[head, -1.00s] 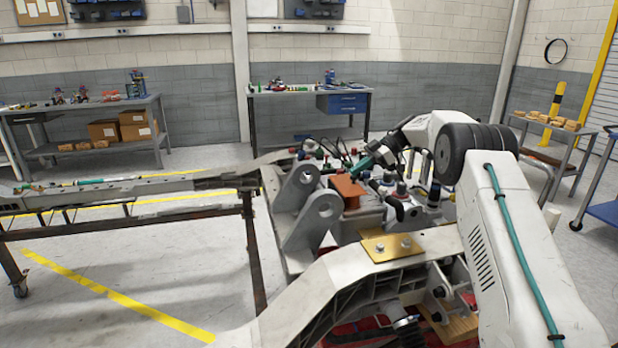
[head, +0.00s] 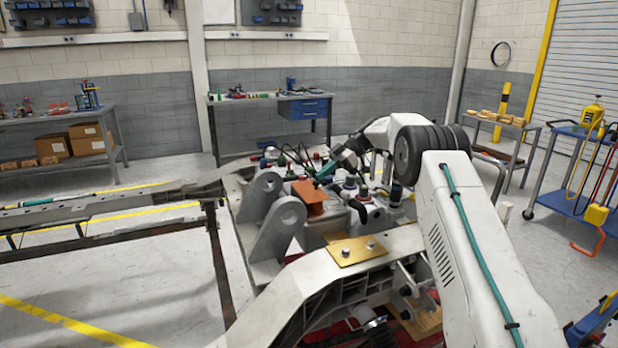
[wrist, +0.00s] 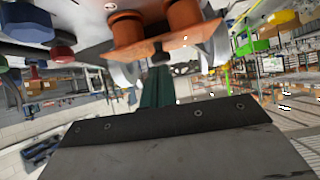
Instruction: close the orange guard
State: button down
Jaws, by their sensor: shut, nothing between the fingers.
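The orange guard (head: 312,192) sits on the chassis fixture, just right of two grey lugs with round holes. In the wrist view the guard (wrist: 150,40) shows as an orange plate with two rounded orange parts at the top of the picture. My gripper (head: 322,172) has teal fingers and is at the guard's upper right in the head view. In the wrist view the gripper (wrist: 158,75) is shut and empty, its tips close to a small dark piece at the guard's edge. I cannot tell whether they touch, or how far open the guard stands.
Several knobs and black hoses crowd the fixture right of the guard. A brass plate (head: 348,250) with two bolts lies in front. In the wrist view a blue knob (wrist: 28,22) and a red knob (wrist: 60,38) are at upper left. Benches stand well behind.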

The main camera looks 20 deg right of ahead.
jog(key=d, duration=0.8)
jog(key=shift+w+d+r, duration=0.2)
jog(key=shift+w+r, duration=0.05)
jog(key=shift+w, duration=0.1)
jog(key=s+a+r+m+h, duration=0.3)
jog(key=s+a+r+m, duration=0.3)
jog(key=s+r, duration=0.4)
jog(key=s+a+r+m+h, duration=0.35)
jog(key=s+a+r, duration=0.4)
jog(key=s, duration=0.55)
jog(key=s+f+m+t+h, duration=0.1)
jog(key=s+f+m, duration=0.3)
jog(key=s, duration=1.4)
jog(key=s+a+f+m+t+h, duration=0.1)
jog(key=s+f+m+h, duration=0.2)
jog(key=s, duration=1.4)
notch_tip(320, 180, down, 5)
jog(key=shift+s+r+m+h, duration=0.15)
jog(key=shift+s+m+h, duration=0.25)
jog(key=shift+m, duration=0.35)
